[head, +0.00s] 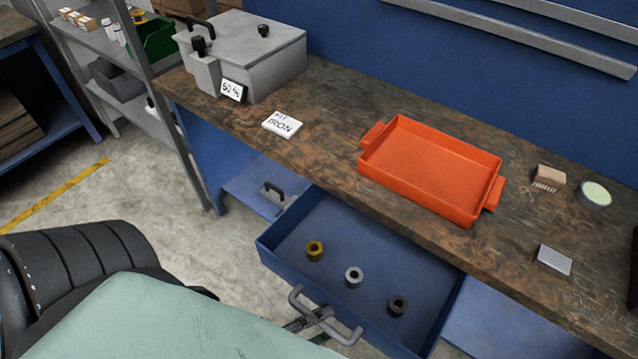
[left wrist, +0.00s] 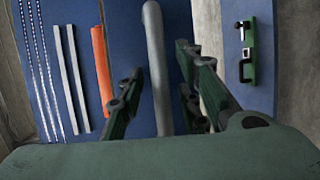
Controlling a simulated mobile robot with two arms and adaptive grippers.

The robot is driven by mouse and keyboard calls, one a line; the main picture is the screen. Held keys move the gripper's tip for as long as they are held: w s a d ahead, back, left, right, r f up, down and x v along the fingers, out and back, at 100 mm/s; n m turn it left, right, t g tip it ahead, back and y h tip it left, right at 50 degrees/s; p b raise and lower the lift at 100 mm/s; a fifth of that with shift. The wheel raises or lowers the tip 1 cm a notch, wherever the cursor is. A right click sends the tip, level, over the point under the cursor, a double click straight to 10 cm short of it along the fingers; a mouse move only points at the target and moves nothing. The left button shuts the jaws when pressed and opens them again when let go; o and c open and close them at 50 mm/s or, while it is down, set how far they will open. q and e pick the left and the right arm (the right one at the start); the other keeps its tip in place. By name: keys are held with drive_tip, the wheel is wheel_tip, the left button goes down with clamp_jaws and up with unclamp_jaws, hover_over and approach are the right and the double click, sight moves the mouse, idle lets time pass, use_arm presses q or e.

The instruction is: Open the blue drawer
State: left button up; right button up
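The blue drawer (head: 375,245) is pulled out from under the workbench, and its inside shows. It holds a brass-coloured ring (head: 315,251), a silver ring (head: 353,277) and a dark ring (head: 397,306). Its grey bar handle (head: 345,334) is on the front. My left gripper (head: 312,320) is at the handle, partly hidden by my arm. In the left wrist view the handle bar (left wrist: 157,70) runs between the fingers of my left gripper (left wrist: 160,103), with a gap showing on both sides. My right gripper is not in view.
On the workbench (head: 335,100) are an orange tray (head: 430,170), a grey machine (head: 250,55), an "IRON" card (head: 282,124), a brown block (head: 549,175) and a round tin (head: 594,194). A shelf rack (head: 130,70) stands left. Floor (head: 110,195) is clear left of the drawer.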

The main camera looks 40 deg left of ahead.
use_arm(q)
drive_tip(key=v, duration=1.2)
drive_tip(key=shift+r, duration=0.1)
